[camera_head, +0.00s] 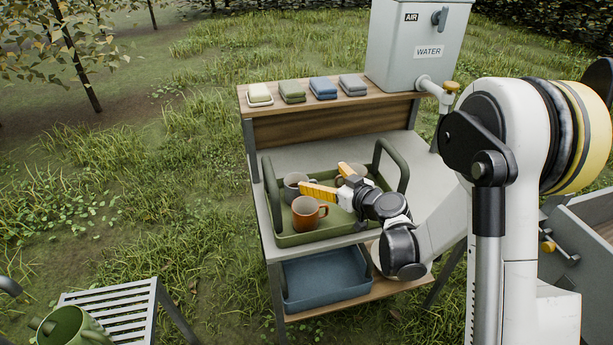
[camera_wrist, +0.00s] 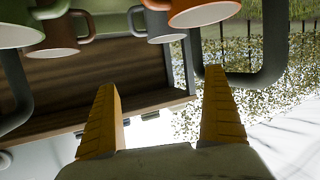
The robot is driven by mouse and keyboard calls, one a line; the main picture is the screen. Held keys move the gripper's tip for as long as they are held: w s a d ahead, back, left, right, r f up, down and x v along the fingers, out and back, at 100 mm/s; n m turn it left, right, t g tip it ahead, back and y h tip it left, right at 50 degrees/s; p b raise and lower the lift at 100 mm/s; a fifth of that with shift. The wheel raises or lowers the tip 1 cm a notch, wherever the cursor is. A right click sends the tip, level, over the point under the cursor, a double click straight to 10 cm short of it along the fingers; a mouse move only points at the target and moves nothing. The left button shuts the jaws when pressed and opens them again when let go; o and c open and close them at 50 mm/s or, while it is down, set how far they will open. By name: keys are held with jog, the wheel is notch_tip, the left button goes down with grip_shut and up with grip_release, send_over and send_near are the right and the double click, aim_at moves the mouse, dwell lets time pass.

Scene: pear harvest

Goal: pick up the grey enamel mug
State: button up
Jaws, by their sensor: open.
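The grey enamel mug (camera_head: 293,190) stands upright in the green tray (camera_head: 272,232), at its left back. My gripper (camera_head: 321,176) is open and empty over the tray, its yellow fingers pointing left toward the grey mug. In the wrist view, which is upside down, the grey mug (camera_wrist: 163,28) shows at the top, between the directions of my two fingers (camera_wrist: 161,80) and apart from them. An orange mug (camera_head: 305,213) stands in front of the grey one. A taupe mug (camera_head: 357,170) is partly hidden behind my gripper; it also shows in the wrist view (camera_wrist: 58,38).
The tray has tall handles (camera_head: 401,168) at both ends. A blue bin (camera_head: 325,280) sits below. A slatted stand (camera_head: 115,310) with a green vessel is at lower left.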

aim_at(294, 177)
jog(key=shift+g, duration=0.6)
jog(key=w+a+f, duration=0.1)
jog(key=f, duration=0.1)
jog(key=w+a+f+b, duration=0.1)
jog(key=f, duration=0.1)
jog(key=w+a+f, duration=0.1)
jog(key=f, duration=0.1)
jog(key=shift+w, duration=0.1)
jog(key=b+x, duration=0.2)
jog(key=x, duration=0.4)
jog(key=shift+r, duration=0.2)
jog(key=c, duration=1.5)
